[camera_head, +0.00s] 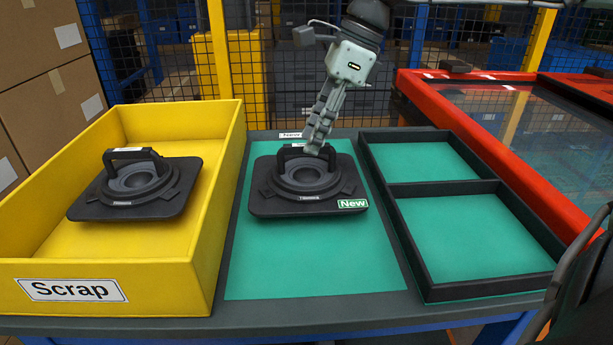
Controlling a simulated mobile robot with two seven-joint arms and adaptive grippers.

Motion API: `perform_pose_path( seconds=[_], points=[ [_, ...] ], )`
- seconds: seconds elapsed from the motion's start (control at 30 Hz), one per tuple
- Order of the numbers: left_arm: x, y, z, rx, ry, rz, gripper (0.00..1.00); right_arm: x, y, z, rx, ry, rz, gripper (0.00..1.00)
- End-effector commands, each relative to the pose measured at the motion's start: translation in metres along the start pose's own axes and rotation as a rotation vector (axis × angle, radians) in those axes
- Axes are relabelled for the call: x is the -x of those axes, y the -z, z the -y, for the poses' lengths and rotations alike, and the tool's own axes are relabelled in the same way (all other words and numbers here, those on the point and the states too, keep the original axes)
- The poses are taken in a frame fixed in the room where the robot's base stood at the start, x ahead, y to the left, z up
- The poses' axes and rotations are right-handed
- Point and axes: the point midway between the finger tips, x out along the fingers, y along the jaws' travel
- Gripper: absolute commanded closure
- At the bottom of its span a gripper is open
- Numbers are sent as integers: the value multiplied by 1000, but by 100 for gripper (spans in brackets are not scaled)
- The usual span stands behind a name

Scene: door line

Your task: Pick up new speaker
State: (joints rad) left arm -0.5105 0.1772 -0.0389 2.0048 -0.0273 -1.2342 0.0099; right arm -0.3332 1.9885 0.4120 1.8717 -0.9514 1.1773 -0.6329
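The new speaker (262,198) lies flat on the green mat (310,262) in the middle of the table. It is a black square plate with a round cone, a raised handle at its back and a green "New" label at its front right. My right gripper (316,146) comes down from above, with its fingertips at the right part of the handle. The fingers look close together, but whether they are closed on the handle cannot be made out. My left gripper does not show.
A yellow "Scrap" bin (172,277) at the left holds another black speaker (135,186). A black two-compartment tray (470,290) stands empty at the right. A red-framed glass panel (552,187) is beyond it. A wire fence is behind the table.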

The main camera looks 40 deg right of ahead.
Motion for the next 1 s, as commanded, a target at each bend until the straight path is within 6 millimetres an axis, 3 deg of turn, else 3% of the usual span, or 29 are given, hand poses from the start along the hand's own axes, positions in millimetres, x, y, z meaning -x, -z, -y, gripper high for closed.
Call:
perform_pose_path(
  seconds=[0.27,0.57,0.87,1.0],
  points=[
    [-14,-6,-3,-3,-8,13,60,-39,4,6,-1,-2,-2,64],
    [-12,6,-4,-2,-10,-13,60,-44,4,6,-1,2,1,64],
    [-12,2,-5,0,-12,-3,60,-44,4,6,-1,1,0,100],
    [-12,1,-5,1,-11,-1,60,-44,3,6,-1,2,1,100]
  ],
)
